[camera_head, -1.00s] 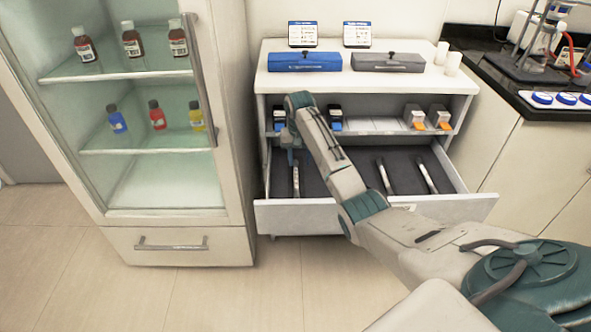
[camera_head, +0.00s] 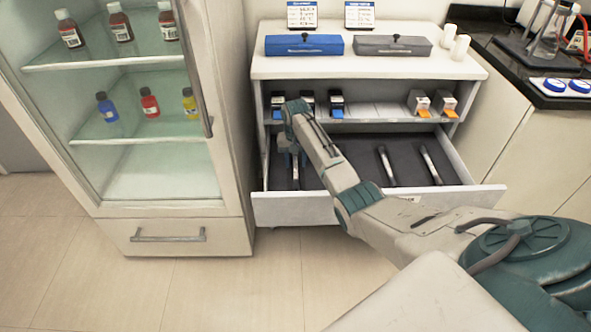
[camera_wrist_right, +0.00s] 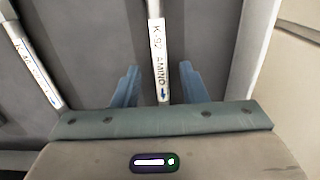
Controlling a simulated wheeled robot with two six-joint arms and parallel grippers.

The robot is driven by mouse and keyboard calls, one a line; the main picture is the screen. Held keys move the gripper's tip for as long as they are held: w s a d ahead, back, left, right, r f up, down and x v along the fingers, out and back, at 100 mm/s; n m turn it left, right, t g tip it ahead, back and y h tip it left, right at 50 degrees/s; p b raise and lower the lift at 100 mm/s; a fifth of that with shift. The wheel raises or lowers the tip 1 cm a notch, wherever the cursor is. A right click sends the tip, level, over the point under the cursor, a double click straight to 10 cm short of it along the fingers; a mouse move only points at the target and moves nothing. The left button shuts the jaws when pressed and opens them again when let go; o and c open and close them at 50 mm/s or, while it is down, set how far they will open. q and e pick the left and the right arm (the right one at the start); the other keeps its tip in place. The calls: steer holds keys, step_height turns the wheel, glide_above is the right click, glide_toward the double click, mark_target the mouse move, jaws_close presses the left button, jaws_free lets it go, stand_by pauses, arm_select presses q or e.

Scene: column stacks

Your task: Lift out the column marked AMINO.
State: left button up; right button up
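The AMINO column (camera_wrist_right: 160,65) is a thin white rod with a label reading AMINO, lying in the open drawer. In the head view, a pale rod (camera_head: 296,172) at the drawer's left lies by my right gripper (camera_head: 291,155). In the wrist view, the blue fingers of my right gripper (camera_wrist_right: 158,88) are apart, one on each side of the AMINO column, with gaps to it. Whether they are level with it is hard to tell. Another labelled column (camera_wrist_right: 35,65) lies to the left. My left gripper is not in view.
The open drawer (camera_head: 420,200) holds two more columns (camera_head: 386,166) (camera_head: 431,165) at its right. A shelf with small boxes (camera_head: 420,103) is above it. Blue (camera_head: 304,45) and grey (camera_head: 392,46) cases sit on top. A glass-front cabinet (camera_head: 150,180) stands to the left.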

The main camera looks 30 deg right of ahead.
steer(key=shift+f, duration=1)
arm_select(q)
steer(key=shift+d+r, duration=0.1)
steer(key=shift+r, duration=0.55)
arm_select(e)
jaws_close()
